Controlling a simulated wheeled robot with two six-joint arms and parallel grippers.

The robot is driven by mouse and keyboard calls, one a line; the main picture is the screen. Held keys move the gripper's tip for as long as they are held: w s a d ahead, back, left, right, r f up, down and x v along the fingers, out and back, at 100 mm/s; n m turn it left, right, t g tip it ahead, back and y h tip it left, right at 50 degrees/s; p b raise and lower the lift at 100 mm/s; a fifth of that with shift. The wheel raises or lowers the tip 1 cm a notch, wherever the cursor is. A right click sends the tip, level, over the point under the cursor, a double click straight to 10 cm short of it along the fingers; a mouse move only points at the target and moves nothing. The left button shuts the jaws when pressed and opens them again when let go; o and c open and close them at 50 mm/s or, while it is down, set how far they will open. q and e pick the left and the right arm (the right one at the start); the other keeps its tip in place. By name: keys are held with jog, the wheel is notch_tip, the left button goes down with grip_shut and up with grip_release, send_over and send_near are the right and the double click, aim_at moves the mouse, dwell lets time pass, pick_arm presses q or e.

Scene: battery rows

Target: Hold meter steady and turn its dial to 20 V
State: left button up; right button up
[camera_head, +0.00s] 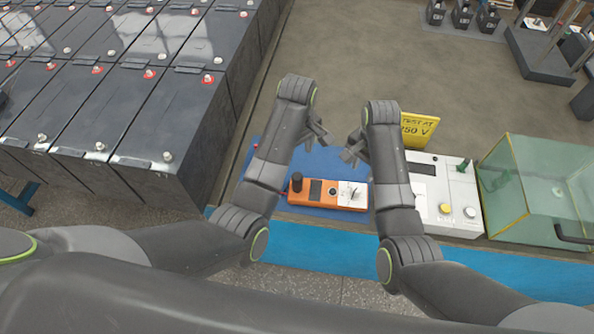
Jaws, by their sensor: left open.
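An orange meter (308,197) lies on a blue mat (316,162) on the bench, between my two arms. It has a black knob at its left end, a dark window, a small round dark part and a white panel at its right end. The dial's setting is too small to read. My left gripper (318,133) is open and empty, above and beyond the meter. My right gripper (351,151) hangs just to its right, also apart from the meter. Its fingers are small and seen at an angle, so its opening is unclear.
A grey-white box with knobs (441,205) stands right of my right arm, with a yellow "TEST AT 250 V" sign (419,129) behind it. A clear glass-like case (540,185) is further right. Rows of black batteries (110,100) fill the left. Open floor lies beyond.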

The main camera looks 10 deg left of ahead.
aim_at(297, 182)
pick_arm(q)
notch_tip(297, 182, down, 15)
dwell(0.5)
jog(key=shift+c, duration=0.4)
jog(key=c, duration=1.1)
jog(key=shift+c, duration=0.2)
